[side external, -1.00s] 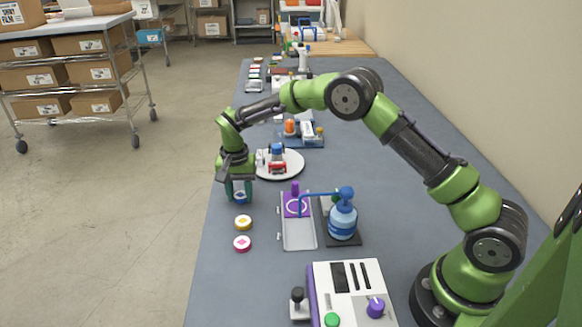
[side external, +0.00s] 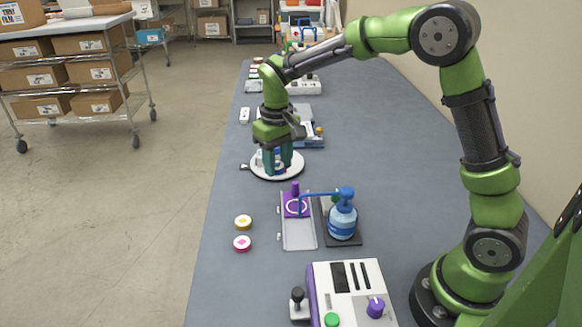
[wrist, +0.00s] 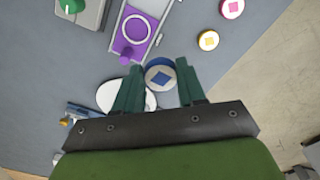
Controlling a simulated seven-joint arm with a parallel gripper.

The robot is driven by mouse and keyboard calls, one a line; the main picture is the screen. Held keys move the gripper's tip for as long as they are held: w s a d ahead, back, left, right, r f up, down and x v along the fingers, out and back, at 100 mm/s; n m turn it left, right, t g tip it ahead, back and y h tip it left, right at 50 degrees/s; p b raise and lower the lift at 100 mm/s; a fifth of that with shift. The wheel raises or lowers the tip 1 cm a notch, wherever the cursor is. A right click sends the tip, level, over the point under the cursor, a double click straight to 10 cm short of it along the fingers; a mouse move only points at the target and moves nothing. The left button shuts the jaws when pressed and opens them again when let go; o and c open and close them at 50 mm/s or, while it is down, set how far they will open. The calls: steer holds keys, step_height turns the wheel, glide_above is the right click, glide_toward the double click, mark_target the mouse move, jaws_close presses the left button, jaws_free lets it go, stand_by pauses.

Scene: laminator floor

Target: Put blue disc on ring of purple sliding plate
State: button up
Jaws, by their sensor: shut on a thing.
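My gripper (side external: 276,164) is shut on the blue disc. In the wrist view, the blue disc (wrist: 160,76) shows a blue diamond on a pale top, between the fingertips of my gripper (wrist: 162,88). It is held above the table; in the side view the fingers mostly hide it. The purple sliding plate (side external: 290,211) lies on a grey rail, with a white ring (side external: 297,207) and an upright purple knob (side external: 295,187). In the wrist view the purple plate (wrist: 122,37) is beyond the disc, up and to the left, apart from it. Its ring (wrist: 138,27) is empty.
A blue pump bottle (side external: 342,222) stands right of the plate, its spout reaching towards the ring. A white round turntable (side external: 290,174) is under or behind my gripper. A yellow disc (side external: 243,222) and a pink disc (side external: 242,243) lie left. A white control box (side external: 350,290) is at the front.

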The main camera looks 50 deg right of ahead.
steer(key=s+d+r+n, duration=0.1)
steer(key=s+d+r, duration=0.1)
steer(key=s+r, duration=0.35)
steer(key=s+d+f+m, duration=0.2)
steer(key=s+d+f, duration=0.2)
steer(key=s+d, duration=0.1)
steer(key=s+d+f+m, duration=0.3)
steer(key=s+d+f, duration=0.1)
steer(key=d, duration=0.3)
steer(key=s+d+f+m, duration=0.3)
steer(key=s+d+f, duration=0.2)
steer(key=d, duration=0.1)
steer(key=shift+s+f, duration=0.1)
steer(key=shift+s, duration=0.3)
glide_above(363, 172)
steer(key=s+a, duration=0.1)
steer(key=s, duration=0.1)
steer(key=shift+w+a+f+m, duration=0.15)
steer(key=shift+f+m, duration=0.15)
steer(key=shift+f, duration=0.55)
steer(key=shift+w+d, duration=0.55)
steer(key=shift+w, duration=0.15)
steer(key=shift+f, duration=1.8)
steer(key=o, duration=1)
steer(key=shift+f, duration=0.15)
